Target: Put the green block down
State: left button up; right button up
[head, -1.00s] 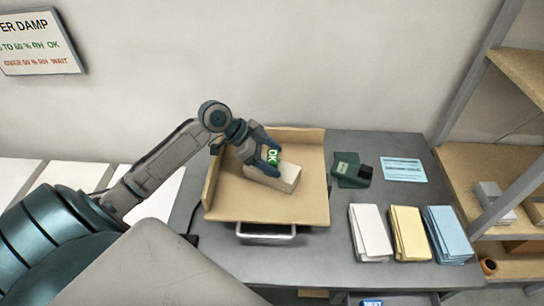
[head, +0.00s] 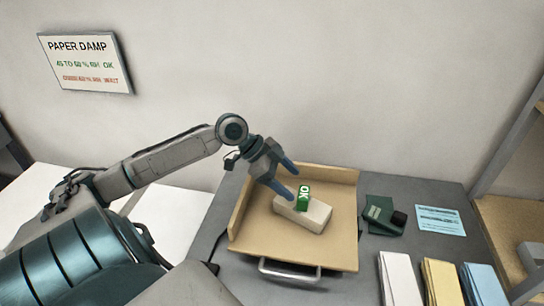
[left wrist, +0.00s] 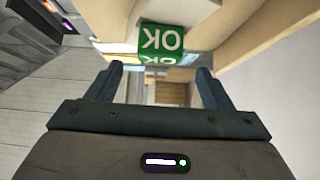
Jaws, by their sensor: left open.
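The green block (head: 304,198), marked OK, stands on a pale oblong block (head: 318,216) that lies in a tan tray (head: 342,255). My left gripper (head: 294,186) is open and empty, with its fingertips up and to the left of the green block. In the left wrist view the green block (left wrist: 162,40) shows beyond the two spread fingers (left wrist: 161,78), apart from them. My right gripper is not in view.
Right of the tray are a dark green device (head: 382,216) and a light blue card (head: 440,220). White (head: 399,280), yellow (head: 442,283) and blue (head: 483,285) paper stacks lie at the front right. The tray has raised left and back walls and a metal handle (head: 290,272) in front.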

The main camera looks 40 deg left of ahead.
pick_arm(q)
jog(key=p+v, duration=0.4)
jog(key=v, duration=0.2)
jog(key=shift+d, duration=0.1)
dwell(0.8)
